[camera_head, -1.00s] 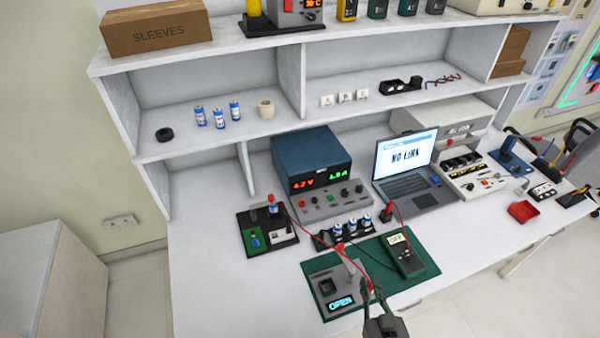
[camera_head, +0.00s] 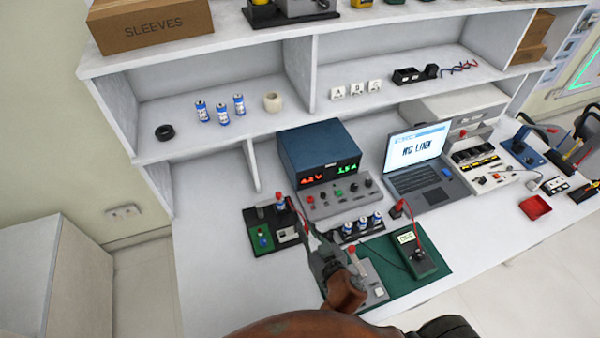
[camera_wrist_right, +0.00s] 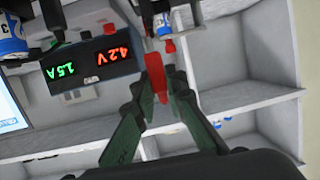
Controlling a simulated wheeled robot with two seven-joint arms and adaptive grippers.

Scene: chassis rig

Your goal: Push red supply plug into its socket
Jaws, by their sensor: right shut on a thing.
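My right gripper (camera_head: 308,234) reaches up from the bottom centre in the head view, near the right edge of the black fixture (camera_head: 259,246). In the right wrist view, the gripper (camera_wrist_right: 154,88) is shut on the red supply plug (camera_wrist_right: 154,75), which stands out beyond the fingertips. In the head view, the gripper largely hides the plug. I cannot tell which opening is the plug's socket. The plug appears apart from the panel. My left gripper is not in view.
A rack with several batteries (camera_head: 362,223) and a green mat (camera_head: 428,272) with a multimeter (camera_head: 414,252) lie right of my gripper. A laptop (camera_head: 418,165) stands behind. The bench's left front is bare.

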